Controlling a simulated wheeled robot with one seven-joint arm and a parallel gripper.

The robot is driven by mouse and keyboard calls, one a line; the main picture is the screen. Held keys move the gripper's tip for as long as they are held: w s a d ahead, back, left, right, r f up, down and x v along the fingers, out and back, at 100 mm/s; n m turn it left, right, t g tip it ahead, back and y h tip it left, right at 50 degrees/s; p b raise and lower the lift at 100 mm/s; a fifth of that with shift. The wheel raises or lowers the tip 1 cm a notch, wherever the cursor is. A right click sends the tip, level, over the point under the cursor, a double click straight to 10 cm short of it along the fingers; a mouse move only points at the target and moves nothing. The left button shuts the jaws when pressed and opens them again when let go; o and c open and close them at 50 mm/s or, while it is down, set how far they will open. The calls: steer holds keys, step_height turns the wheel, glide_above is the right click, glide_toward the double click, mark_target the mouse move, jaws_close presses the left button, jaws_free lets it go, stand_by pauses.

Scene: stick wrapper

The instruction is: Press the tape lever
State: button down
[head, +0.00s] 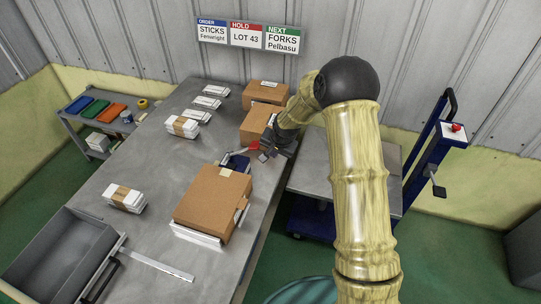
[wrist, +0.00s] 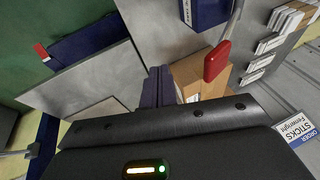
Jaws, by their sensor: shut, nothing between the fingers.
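The tape lever has a red grip (head: 254,145) on a thin grey arm, beside a dark blue tape unit (head: 237,163) on the steel bench. In the wrist view the red grip (wrist: 217,62) is up and to the right of the fingers, and the blue unit (wrist: 205,12) is at the top edge. My gripper (head: 268,152) is just right of the red grip in the head view. Its dark fingers (wrist: 158,80) are together and empty. They appear apart from the grip in the wrist view; the exact gap cannot be told.
A cardboard box (head: 212,198) lies in front of the tape unit, and two more boxes (head: 265,93) (head: 258,124) stand behind it. White bundles (head: 183,127) lie along the bench. A grey tray (head: 62,258) is at the front left. A blue lift cart (head: 345,175) stands right of the bench.

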steer(key=d+b+v, duration=0.1)
steer(key=v, duration=0.7)
steer(key=shift+s+d+f, duration=0.2)
steer(key=shift+s+d, duration=0.1)
steer(key=shift+s, duration=0.1)
steer(key=shift+w, duration=0.15)
steer(key=s+d+r+n, duration=0.1)
steer(key=s+d, duration=0.1)
steer(key=s, duration=0.6)
steer(key=s+d+r+n+g+h, duration=0.1)
steer(key=s+d+r+n, duration=0.1)
steer(key=s, duration=0.7)
steer(key=s+d+r+n, duration=0.1)
steer(key=s+d, duration=0.3)
steer(key=s, duration=0.4)
steer(key=shift+s+r+n+g+h, duration=0.3)
steer(key=shift+r+n, duration=0.1)
steer(key=shift+n, duration=0.2)
